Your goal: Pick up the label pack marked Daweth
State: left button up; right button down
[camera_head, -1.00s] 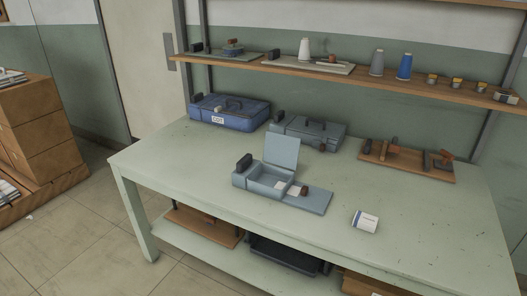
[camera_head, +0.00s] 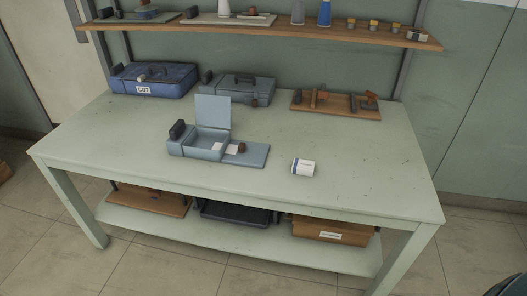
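A small white pack with a dark blue band (camera_head: 303,167) lies on the right half of the pale green table (camera_head: 370,190). Its print is too small to read, so I cannot tell whether it says Daweth. Another small pack (camera_head: 418,36) sits at the right end of the wooden shelf; its marking is also unreadable. Neither of my grippers is in view.
An open grey-blue box (camera_head: 198,152) stands mid-table, left of the white pack. A blue case (camera_head: 153,80), a closed grey case (camera_head: 238,89) and a wooden tool board (camera_head: 335,104) line the back. The table's front right is clear.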

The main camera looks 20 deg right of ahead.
aim_at(304, 167)
jog(key=i+l+z, duration=0.2)
jog(key=l+z, duration=0.15)
jog(key=i+l+z, duration=0.2)
jog(key=z, duration=0.15)
jog(key=i+l+z, duration=0.35)
jog(key=k+j, duration=0.05)
jog(key=j, duration=0.05)
